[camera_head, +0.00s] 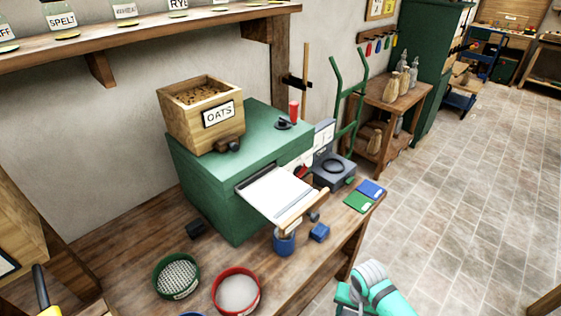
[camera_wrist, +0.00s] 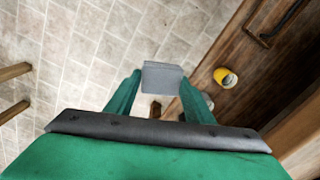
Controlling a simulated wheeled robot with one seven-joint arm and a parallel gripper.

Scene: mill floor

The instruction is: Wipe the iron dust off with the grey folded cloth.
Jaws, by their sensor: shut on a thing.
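The grey folded cloth (camera_wrist: 163,78) is between the two green fingers of my gripper (camera_wrist: 161,86) in the wrist view. The gripper is shut on it and holds it over the tiled floor, beside a wooden surface. In the head view part of my arm shows at the bottom right, but I cannot make out the cloth there. A green machine (camera_head: 250,118) stands on the wooden bench with a pale sloping tray (camera_head: 277,192) at its front. I cannot make out any iron dust in either view.
A green-rimmed sieve (camera_head: 176,276), a red-rimmed sieve (camera_head: 237,292) and a blue pot (camera_head: 284,243) crowd the bench (camera_head: 215,248). An oats box (camera_head: 200,112) sits on the machine. A yellow object (camera_wrist: 226,77) lies right of the cloth. Tiled floor (camera_head: 450,180) is open to the right.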

